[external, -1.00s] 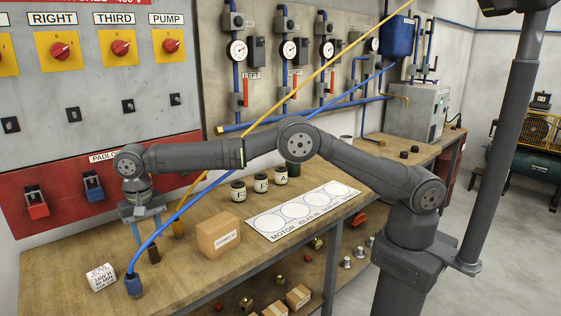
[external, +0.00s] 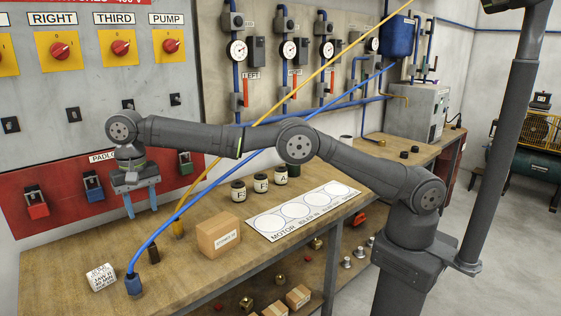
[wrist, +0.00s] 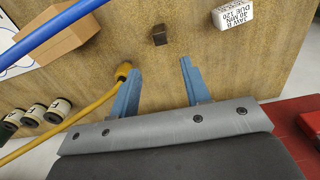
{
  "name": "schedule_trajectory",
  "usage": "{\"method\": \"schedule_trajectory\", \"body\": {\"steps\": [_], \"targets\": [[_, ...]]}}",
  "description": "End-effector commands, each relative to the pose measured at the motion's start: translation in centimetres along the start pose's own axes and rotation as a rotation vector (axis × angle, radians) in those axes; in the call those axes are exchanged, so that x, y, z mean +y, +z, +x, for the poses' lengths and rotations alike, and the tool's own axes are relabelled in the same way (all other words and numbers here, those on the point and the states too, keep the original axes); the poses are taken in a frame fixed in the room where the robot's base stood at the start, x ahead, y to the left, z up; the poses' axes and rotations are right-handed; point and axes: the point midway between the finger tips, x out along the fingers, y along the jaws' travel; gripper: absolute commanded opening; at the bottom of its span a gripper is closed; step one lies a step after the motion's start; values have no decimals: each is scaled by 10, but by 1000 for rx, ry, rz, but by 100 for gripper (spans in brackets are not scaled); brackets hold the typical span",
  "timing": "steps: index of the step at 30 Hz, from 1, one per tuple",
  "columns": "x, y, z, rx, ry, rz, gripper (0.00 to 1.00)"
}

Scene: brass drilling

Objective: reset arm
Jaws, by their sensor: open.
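My gripper (external: 141,203) is open and empty, its blue fingers pointing down above the left part of the wooden workbench (external: 190,280). In the wrist view the two fingers (wrist: 158,80) are spread apart with nothing between them. A small dark brown block (wrist: 160,35) stands on the bench beyond the fingertips; it also shows in the external view (external: 154,254), below and apart from my gripper.
A blue hose (external: 157,236) and a yellow hose (external: 180,215) slant up across the bench near my gripper. A cardboard box (external: 218,236), a white printed block (external: 101,277) and small jars (external: 260,183) stand on it. The red padlock panel (external: 60,205) is behind.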

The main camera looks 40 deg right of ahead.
Motion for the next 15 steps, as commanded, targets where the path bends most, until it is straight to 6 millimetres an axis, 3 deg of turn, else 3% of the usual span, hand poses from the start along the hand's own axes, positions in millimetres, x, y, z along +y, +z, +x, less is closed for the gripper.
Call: {"method": "schedule_trajectory", "body": {"steps": [7,15], "targets": [[1,0,22,-1,2,0,43],[1,0,76,-2,3,0,43]]}}
